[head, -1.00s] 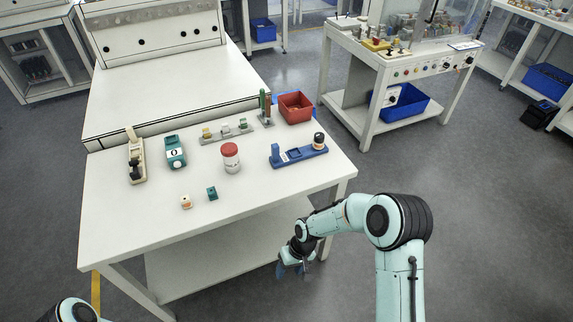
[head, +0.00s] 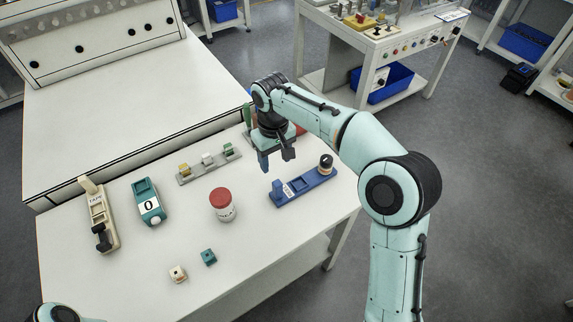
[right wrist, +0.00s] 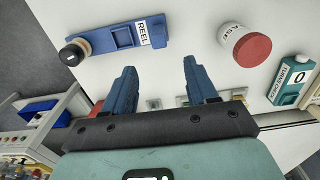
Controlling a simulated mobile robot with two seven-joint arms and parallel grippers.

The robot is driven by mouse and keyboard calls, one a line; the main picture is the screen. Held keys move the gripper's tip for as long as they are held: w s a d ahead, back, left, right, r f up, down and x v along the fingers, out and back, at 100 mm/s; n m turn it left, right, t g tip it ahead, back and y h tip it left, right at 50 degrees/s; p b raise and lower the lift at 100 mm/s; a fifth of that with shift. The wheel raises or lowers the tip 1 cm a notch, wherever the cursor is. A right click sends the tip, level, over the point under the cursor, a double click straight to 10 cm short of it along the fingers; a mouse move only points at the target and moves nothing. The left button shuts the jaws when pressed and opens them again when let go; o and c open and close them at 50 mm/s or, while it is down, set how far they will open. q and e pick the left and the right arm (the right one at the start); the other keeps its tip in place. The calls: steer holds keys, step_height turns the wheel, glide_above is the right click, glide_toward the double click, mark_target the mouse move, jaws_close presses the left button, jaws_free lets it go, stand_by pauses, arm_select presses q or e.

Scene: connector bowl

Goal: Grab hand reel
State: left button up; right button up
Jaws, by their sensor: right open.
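The hand reel (head: 290,192) is a blue bar with a white label and a round black-topped knob at its right end. It lies on the right part of the white table. In the right wrist view the reel (right wrist: 120,38), labelled REEL, lies at the upper left, beyond the fingertips. My right gripper (head: 276,157) hangs above the table, on the far side of the reel, apart from it. Its blue fingers are open and empty, as the right wrist view (right wrist: 159,75) shows. My left gripper is out of view; only part of my left arm shows at the bottom left.
A red-capped jar (head: 222,206) stands left of the reel. A teal counter (head: 148,201), a cream tool (head: 98,215), a grey connector strip (head: 209,164) and two small blocks lie farther left. A red bin (head: 300,129) is mostly hidden behind my right arm. The front right tabletop is clear.

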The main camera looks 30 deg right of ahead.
mark_target(277, 183)
steer(key=f+b, duration=0.1)
steer(key=f, duration=0.6)
steer(key=shift+s, duration=0.2)
steer(key=shift+d+f+b, duration=0.1)
steer(key=shift+f+b, duration=0.2)
steer(key=shift+f, duration=2.8)
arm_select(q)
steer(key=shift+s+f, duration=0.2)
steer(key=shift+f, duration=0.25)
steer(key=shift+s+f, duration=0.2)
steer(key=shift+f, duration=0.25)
arm_select(e)
steer(key=shift+c, duration=0.3)
steer(key=shift+w, duration=0.1)
jaws_close()
